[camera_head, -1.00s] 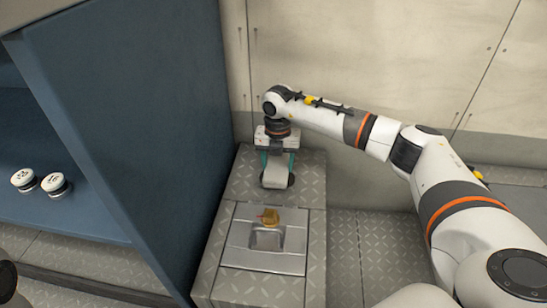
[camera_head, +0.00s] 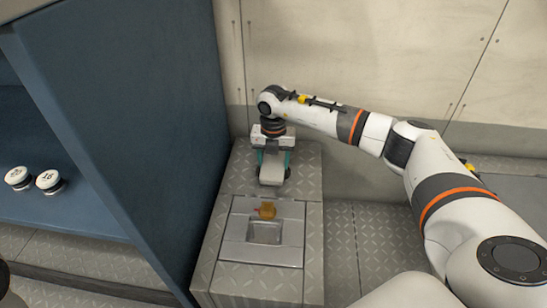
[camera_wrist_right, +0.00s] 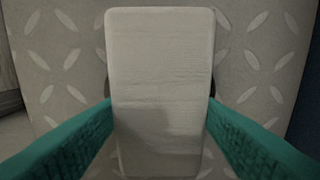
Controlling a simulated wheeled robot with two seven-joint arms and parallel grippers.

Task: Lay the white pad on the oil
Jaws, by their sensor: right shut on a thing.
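The white pad (camera_head: 271,174) is a pale rounded block between the teal fingers of my right gripper (camera_head: 273,165), which is shut on it. The gripper points down over the far part of the tread-plate box. In the right wrist view the pad (camera_wrist_right: 160,90) fills the middle between both fingers. A dark patch, apparently the oil (camera_head: 287,174), shows at the pad's right edge; the pad hides most of it. I cannot tell whether the pad touches the surface. My left gripper is not in view.
The tread-plate box (camera_head: 255,283) has a metal panel with a square recess (camera_head: 265,233) in front of the pad. A small yellow-brown object (camera_head: 267,210) sits at the recess's far edge. A blue wall panel (camera_head: 130,130) stands close left. Two white-topped round items (camera_head: 48,181) rest on a blue shelf.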

